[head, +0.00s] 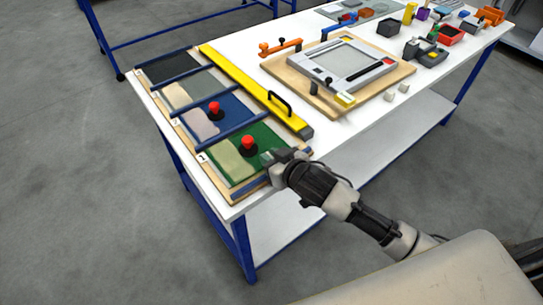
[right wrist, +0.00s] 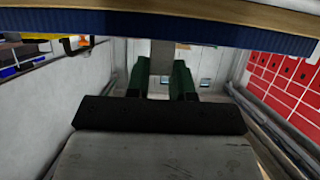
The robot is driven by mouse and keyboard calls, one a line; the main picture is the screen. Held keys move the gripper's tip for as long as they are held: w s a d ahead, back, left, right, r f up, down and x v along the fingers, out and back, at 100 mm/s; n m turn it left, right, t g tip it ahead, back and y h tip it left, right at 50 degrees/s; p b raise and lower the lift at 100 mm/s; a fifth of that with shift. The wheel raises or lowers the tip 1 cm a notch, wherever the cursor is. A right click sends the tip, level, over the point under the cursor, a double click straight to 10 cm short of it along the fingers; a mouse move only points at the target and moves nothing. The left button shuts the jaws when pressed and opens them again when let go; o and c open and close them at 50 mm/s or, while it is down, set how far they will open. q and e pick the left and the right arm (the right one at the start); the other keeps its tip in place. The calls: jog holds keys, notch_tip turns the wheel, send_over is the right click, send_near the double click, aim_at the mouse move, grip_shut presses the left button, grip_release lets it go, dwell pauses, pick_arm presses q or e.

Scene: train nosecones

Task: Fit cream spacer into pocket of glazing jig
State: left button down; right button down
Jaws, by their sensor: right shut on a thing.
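The glazing jig (head: 285,75) is a wooden board on the white table, with a grey frame, clamps and small yellow and red parts. Two small cream blocks (head: 389,96) lie on the table by its near right corner; they look like spacers. My right gripper (head: 270,156) is at the near right edge of a green panel, well left of and nearer than the jig. In the right wrist view its dark green fingers (right wrist: 161,78) are shut on a pale greyish thing (right wrist: 160,60), too unclear to name. My left gripper is out of view.
A panel board (head: 172,125) holds coloured panels, blue bars and two red knobs. A yellow rail with a black handle (head: 245,82) lies along it. Several bins and parts (head: 450,33) stand at the table's far right.

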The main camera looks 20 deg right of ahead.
jog(key=c, duration=1)
grip_release()
jog(key=shift+f, duration=0.1)
